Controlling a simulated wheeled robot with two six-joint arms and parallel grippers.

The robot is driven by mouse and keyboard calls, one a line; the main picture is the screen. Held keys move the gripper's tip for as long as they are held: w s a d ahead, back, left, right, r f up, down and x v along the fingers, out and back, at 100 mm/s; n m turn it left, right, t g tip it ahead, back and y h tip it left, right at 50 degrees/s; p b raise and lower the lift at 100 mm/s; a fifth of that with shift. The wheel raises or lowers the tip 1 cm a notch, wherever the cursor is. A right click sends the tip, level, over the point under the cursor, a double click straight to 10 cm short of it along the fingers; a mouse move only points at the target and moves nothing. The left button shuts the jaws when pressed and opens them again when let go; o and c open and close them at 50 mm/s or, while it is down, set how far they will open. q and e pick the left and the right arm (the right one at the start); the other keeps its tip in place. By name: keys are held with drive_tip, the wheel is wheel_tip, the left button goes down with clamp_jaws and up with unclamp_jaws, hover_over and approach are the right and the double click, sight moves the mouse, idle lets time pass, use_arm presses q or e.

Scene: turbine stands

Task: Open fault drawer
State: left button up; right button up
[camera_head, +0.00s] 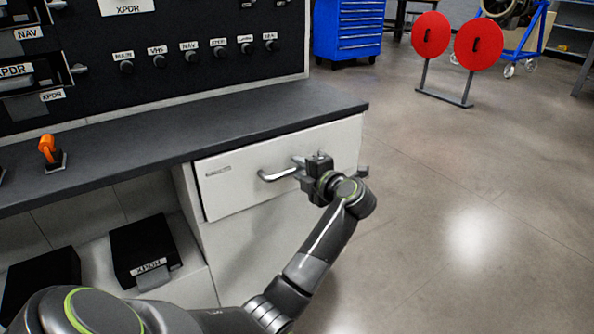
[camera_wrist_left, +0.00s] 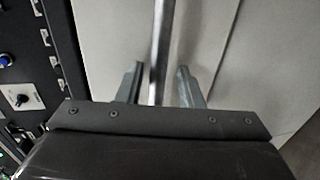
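The white drawer front (camera_head: 235,190) is under the right end of the dark worktop, with a small label at its upper left. I cannot tell if it stands slightly out. Its metal bar handle (camera_head: 272,177) is partly hidden by my left gripper (camera_head: 300,172), which is at the handle's right part. In the left wrist view, the handle bar (camera_wrist_left: 161,45) runs between the two fingers of my left gripper (camera_wrist_left: 160,84). The fingers are apart, with a visible gap on each side of the bar. My right gripper is not in view.
The dark worktop (camera_head: 180,130) overhangs the drawer. An orange-topped switch (camera_head: 47,150) stands on it. Black boxes (camera_head: 143,250) sit on the shelf below left. The floor (camera_head: 470,210) to the right is clear, with red discs (camera_head: 478,43) and a blue cabinet (camera_head: 348,30) behind.

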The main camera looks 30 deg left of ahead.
use_arm(q)
drive_tip(key=shift+w+a, duration=0.1)
drive_tip(key=shift+a, duration=0.2)
drive_tip(key=shift+r, duration=0.1)
clamp_jaws()
